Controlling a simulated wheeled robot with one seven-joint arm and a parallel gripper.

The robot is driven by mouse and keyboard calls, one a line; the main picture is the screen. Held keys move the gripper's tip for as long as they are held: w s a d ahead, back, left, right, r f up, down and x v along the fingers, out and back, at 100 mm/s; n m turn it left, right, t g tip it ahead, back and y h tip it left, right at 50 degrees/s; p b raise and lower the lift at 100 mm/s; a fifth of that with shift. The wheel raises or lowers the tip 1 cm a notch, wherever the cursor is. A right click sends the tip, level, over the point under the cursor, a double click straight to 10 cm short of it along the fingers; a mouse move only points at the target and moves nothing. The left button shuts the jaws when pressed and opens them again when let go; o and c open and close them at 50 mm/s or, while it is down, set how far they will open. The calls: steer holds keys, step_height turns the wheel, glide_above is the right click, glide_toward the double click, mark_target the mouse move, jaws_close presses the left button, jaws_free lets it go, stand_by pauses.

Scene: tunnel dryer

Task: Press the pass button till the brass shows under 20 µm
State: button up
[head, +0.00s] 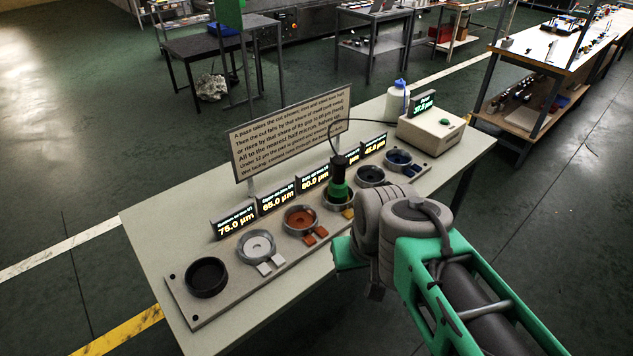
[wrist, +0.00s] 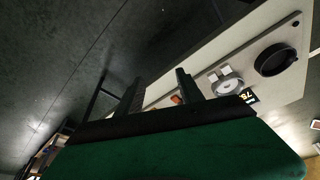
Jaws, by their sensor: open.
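The white box (head: 432,131) at the table's far right end has a green button (head: 445,121) on top, which may be the pass button. A small display (head: 422,104) behind it seems to read 37.5 µm. The likely brass station is the fourth ring (head: 330,201), with yellow tabs (head: 348,213). A green and black tool (head: 339,181) stands in it, partly hiding the displays. My gripper (head: 347,254) is low at the table's front edge, apart from the box.
Several rings with coloured contents sit on a grey plate (head: 200,318), including a black one (head: 206,277) and a white one (head: 257,247). A text sign (head: 290,130) stands behind. A white bottle (head: 397,100) is beside the box. A cable arches from tool to box.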

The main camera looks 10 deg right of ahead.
jaws_close()
stand_by(1.4)
